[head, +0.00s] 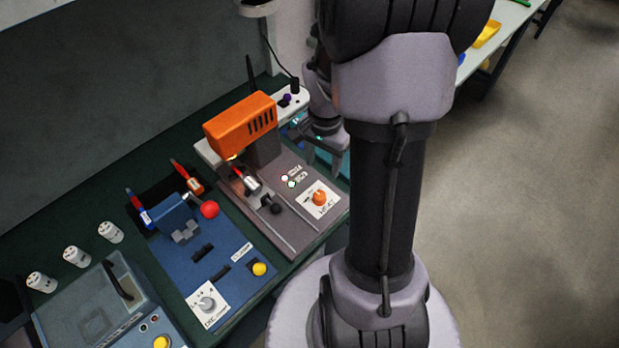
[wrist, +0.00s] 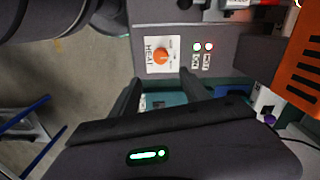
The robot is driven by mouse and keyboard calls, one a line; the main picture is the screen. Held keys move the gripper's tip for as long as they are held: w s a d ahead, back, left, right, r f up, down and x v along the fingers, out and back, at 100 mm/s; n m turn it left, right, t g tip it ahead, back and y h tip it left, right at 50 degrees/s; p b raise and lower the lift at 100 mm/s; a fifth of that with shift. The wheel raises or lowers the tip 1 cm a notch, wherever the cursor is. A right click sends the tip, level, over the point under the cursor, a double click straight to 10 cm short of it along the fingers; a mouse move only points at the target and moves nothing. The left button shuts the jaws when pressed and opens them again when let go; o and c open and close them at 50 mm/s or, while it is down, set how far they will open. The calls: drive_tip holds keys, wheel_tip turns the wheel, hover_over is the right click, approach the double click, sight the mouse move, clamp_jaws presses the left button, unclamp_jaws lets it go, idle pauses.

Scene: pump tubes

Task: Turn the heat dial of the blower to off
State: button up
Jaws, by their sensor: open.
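The blower has an orange housing (head: 240,122) on a grey base plate (head: 290,215); part of the housing also shows at the right of the wrist view (wrist: 298,70). Its orange heat dial (head: 319,197) sits on a white panel marked HEAT near the front right corner of the plate. In the wrist view the dial (wrist: 161,57) lies beyond the fingertips, slightly above the picture's middle. I cannot tell its pointer setting. My gripper (wrist: 160,84) is open and empty, its fingers apart on either side below the dial, touching nothing visible. In the head view the arm partly hides the gripper.
Two small indicator lamps (head: 288,180) sit beside the dial panel. A metal holder with a red-tipped tool (head: 245,180) stands on the plate. A blue fixture (head: 205,260) with a red-knobbed lever is to the left. White cylinders (head: 76,256) stand farther left. Floor is open at right.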

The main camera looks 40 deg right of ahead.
sight(320, 194)
wheel_tip(320, 194, down, 14)
drive_tip(key=b, duration=0.4)
drive_tip(key=shift+w+r, duration=0.1)
drive_tip(key=shift+r, duration=0.05)
clamp_jaws()
